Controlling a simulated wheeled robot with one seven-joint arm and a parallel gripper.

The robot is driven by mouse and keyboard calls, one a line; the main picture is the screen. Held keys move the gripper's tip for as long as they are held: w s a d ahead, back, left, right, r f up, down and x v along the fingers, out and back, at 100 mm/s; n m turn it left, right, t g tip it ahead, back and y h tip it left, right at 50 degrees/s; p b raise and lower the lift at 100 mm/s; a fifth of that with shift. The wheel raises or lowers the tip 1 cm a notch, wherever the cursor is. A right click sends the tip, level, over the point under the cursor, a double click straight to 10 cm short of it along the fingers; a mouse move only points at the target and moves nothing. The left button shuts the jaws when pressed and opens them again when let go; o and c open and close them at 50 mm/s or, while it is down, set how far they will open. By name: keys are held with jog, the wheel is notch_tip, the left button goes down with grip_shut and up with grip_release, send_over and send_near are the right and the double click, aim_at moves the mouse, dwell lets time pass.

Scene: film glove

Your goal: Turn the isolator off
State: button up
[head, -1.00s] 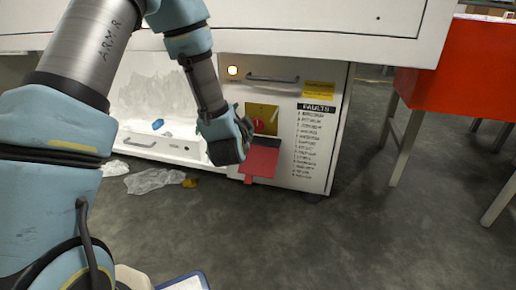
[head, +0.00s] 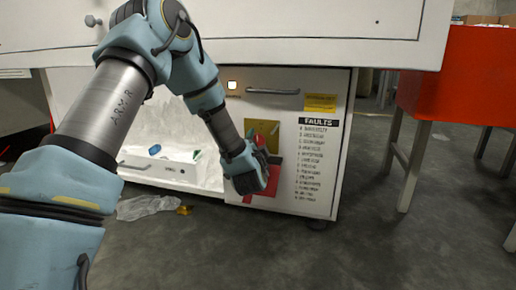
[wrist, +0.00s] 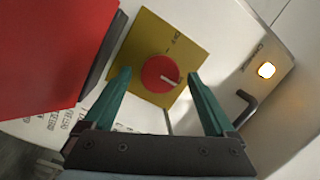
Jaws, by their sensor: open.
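The isolator is a round red knob (wrist: 160,74) with a pale pointer mark, on a square yellow plate (wrist: 183,42) fixed to the white cabinet front. In the head view the yellow plate (head: 264,128) shows, with the knob partly hidden by my gripper. My gripper (wrist: 160,92) is open, its two green fingers on either side of the knob in the wrist view, with nothing held. I cannot tell whether the fingers touch the knob. In the head view my gripper (head: 262,165) is in front of the lower part of the plate.
A red flap (wrist: 45,60) hangs beside the plate, close to my gripper. A lit lamp (head: 232,85) and a bar handle (head: 272,91) are above. A faults list (head: 314,165) is at right. An orange-red bench (head: 470,80) stands further right, with clear floor between.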

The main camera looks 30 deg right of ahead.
jog(key=shift+b+x, duration=0.3)
jog(key=shift+x, duration=0.9)
jog(key=c, duration=1.3)
jog(key=shift+c, duration=0.2)
